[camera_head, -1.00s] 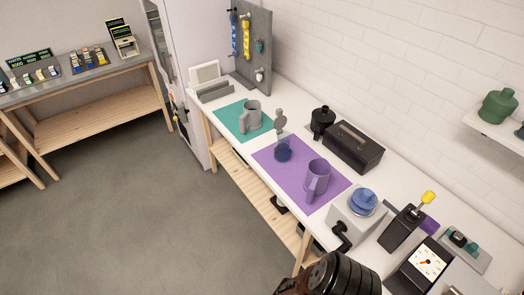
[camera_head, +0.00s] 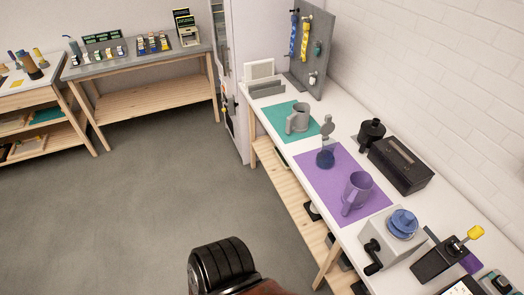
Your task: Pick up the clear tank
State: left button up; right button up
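A purple jug (camera_head: 357,190) stands nearer on the same mat. Neither gripper's fingers are in view. A black ribbed part at the bottom edge seems to be part of my arm, well apart from the bench.
A grey jug (camera_head: 298,118) stands on a teal mat (camera_head: 277,117). A black pot (camera_head: 371,131) and black box (camera_head: 401,164) stand along the wall side. A grey crank device with a blue top (camera_head: 403,222) stands nearer. The floor (camera_head: 150,190) left of the bench is clear.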

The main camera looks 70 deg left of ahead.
aim_at(325, 159)
jog(key=u, duration=1)
jog(key=i, duration=0.35)
